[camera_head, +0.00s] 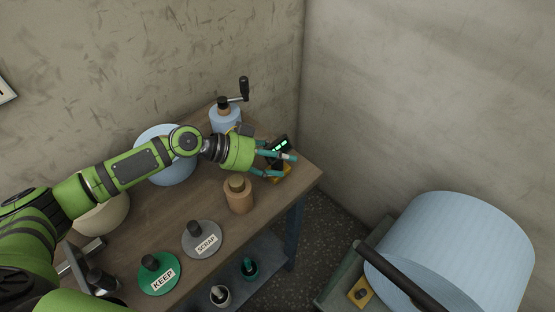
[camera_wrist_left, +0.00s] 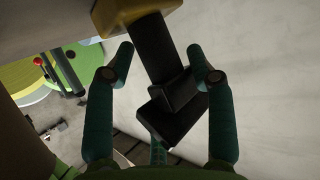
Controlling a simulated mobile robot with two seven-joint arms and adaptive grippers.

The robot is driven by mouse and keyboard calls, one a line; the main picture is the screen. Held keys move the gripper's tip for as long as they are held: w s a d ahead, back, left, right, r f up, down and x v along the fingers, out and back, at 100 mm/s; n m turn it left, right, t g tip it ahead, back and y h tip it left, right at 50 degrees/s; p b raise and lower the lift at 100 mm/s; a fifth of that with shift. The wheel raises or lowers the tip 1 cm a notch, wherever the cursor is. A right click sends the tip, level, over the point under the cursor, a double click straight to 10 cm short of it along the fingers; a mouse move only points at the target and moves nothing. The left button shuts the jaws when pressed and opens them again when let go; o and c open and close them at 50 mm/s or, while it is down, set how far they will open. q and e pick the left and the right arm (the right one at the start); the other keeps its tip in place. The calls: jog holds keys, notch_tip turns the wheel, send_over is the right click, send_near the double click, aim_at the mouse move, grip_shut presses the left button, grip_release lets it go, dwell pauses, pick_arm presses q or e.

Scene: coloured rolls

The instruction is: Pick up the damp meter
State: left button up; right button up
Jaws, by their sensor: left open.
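The damp meter (camera_head: 280,144), dark with lit green marks on its face, stands near the right end of the wooden table. A yellow part (camera_head: 282,172) shows at its base. My left gripper (camera_head: 284,162) is open at the meter, its teal fingers partly covering it. In the left wrist view, the meter's black body (camera_wrist_left: 154,48) lies between the two open fingers (camera_wrist_left: 160,58), with visible gaps on both sides. Its yellow part (camera_wrist_left: 122,14) is at the top edge. My right gripper is not in view.
A blue roll (camera_head: 165,176) is behind my arm. A large blue roll (camera_head: 460,240) stands at right.

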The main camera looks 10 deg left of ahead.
pick_arm(q)
jog(key=c, duration=1.1)
jog(key=shift+o, duration=0.2)
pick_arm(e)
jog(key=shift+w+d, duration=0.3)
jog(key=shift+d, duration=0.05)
pick_arm(q)
jog(key=shift+r, duration=0.1)
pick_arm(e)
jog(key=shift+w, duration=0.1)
